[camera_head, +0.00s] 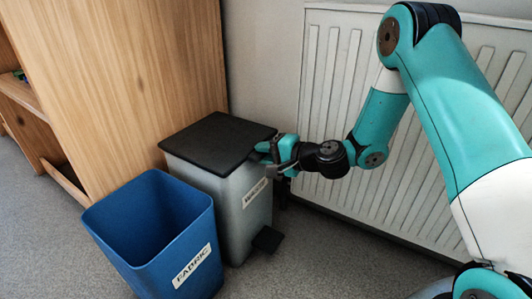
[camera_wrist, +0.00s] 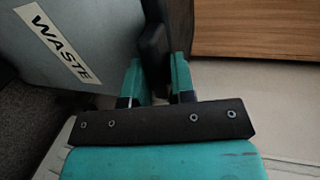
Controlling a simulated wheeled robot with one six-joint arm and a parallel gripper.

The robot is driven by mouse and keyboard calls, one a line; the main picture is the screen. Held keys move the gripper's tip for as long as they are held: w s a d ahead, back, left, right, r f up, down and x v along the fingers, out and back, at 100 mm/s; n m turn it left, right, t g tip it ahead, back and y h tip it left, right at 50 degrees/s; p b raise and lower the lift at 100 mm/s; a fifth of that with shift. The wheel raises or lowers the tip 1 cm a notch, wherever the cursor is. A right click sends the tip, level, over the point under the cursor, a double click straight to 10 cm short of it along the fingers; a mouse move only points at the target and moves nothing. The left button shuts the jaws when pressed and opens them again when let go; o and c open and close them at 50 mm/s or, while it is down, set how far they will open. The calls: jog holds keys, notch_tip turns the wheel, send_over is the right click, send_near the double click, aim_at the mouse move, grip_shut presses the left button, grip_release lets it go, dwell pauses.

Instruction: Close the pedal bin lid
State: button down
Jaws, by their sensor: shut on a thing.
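The grey pedal bin (camera_head: 236,205) stands by the wall, with a WASTE label on its side. Its black lid (camera_head: 215,143) lies over the top, about level, with no clear gap at the front edge. My gripper (camera_head: 268,150) is at the lid's right edge. In the wrist view my gripper (camera_wrist: 156,80) has its teal fingers on either side of a dark part of the lid (camera_wrist: 153,45) and is shut on it. The bin's grey wall (camera_wrist: 90,25) shows at left there. The black pedal (camera_head: 267,239) is low at the bin's front.
An open blue bin labelled FABRIC (camera_head: 185,240) stands in front and left of the pedal bin, close to it. A wooden shelf unit (camera_head: 130,80) is behind at left. A white radiator (camera_head: 330,85) is behind my arm. Grey floor (camera_head: 320,255) is free at front right.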

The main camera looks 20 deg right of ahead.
jog(key=shift+d+f, duration=0.1)
jog(key=shift+f, duration=0.4)
jog(key=c, duration=1.1)
grip_release()
jog(key=shift+r, duration=0.1)
jog(key=shift+p+v, duration=3.45)
jog(key=shift+v, duration=5.25)
